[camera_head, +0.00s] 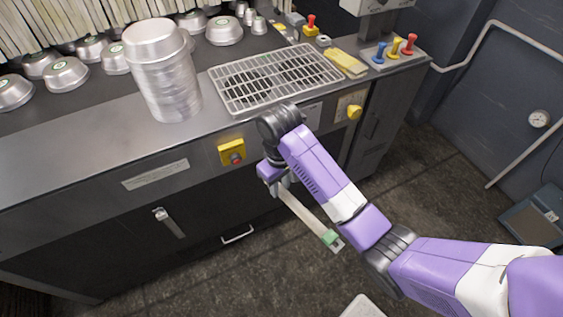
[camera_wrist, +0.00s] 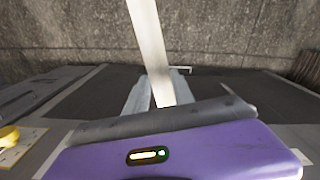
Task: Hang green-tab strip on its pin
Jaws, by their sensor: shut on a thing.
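A pale strip (camera_head: 306,215) with a green tab (camera_head: 331,238) at its lower end hangs slanting down to the right in the head view. My gripper (camera_head: 277,186) is shut on the strip near its upper end, in front of the counter's dark lower face. In the wrist view the pale strip (camera_wrist: 151,52) runs from between the gripper fingers (camera_wrist: 155,92) to the top edge; its green tab is out of that view. I cannot make out the strip's pin in either view.
The counter holds a wire rack (camera_head: 275,76), a tall stack of round pans (camera_head: 163,75) and several loose pans at the back left. A yellow box with a red button (camera_head: 232,153), a yellow knob (camera_head: 354,112) and a handle (camera_head: 168,222) are on its front. Floor (camera_head: 210,285) before it is clear.

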